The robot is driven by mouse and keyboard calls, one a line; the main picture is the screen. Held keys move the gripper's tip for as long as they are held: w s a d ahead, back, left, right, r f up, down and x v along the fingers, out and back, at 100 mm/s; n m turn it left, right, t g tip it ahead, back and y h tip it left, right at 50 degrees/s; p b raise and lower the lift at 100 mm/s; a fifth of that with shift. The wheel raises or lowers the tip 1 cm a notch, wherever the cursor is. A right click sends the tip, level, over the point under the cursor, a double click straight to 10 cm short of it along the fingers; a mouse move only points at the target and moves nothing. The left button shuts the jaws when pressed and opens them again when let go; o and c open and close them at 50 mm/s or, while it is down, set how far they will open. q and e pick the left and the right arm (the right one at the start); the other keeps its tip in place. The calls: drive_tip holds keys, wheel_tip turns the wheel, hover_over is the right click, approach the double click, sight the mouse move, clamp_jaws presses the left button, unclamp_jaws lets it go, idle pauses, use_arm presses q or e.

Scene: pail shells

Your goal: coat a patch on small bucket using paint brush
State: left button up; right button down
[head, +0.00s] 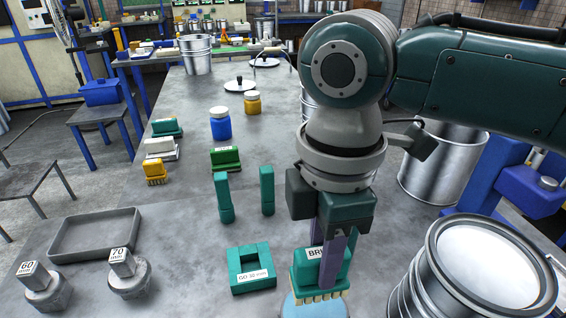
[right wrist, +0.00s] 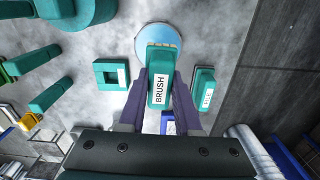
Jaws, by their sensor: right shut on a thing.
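My right gripper (head: 333,252) is shut on a teal block brush (head: 308,268) marked BRUSH, with pale bristles pointing down. In the right wrist view, the same brush (right wrist: 158,80) sits between the two purple fingers. Its bristle end overlaps a light blue round surface (right wrist: 150,42), partly visible at the bottom of the head view (head: 312,307). I cannot tell whether the bristles touch it. A metal pail with a white top surface (head: 492,264) stands at right front. Another metal bucket (head: 445,165) stands behind it. I cannot tell which is the small bucket. My left gripper is out of view.
A teal square frame block (head: 252,282) lies left of the brush, with two upright teal posts (head: 224,198) behind. A grey tray (head: 96,234) and two weights (head: 128,278) are at left. Jars (head: 220,124) and a far bucket (head: 197,54) stand further back.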

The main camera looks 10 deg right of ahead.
drive_tip(key=shift+w+f, duration=0.3)
drive_tip(key=shift+f, duration=0.1)
drive_tip(key=shift+d+f+b, duration=0.1)
drive_tip(key=shift+f+b, duration=0.2)
wheel_tip(320, 180, down, 6)
drive_tip(key=b, duration=0.6)
drive_tip(key=shift+s+r, duration=0.15)
drive_tip(key=shift+r, duration=0.1)
drive_tip(key=shift+f+b, duration=0.3)
drive_tip(key=shift+f, duration=0.15)
drive_tip(key=shift+d+f+p, duration=0.1)
drive_tip(key=shift+f+p, duration=0.05)
drive_tip(key=shift+p, duration=0.15)
idle(1.5)
wheel_tip(320, 180, up, 7)
drive_tip(key=p, duration=0.8)
drive_tip(key=shift+r, duration=0.2)
drive_tip(key=shift+f, duration=0.1)
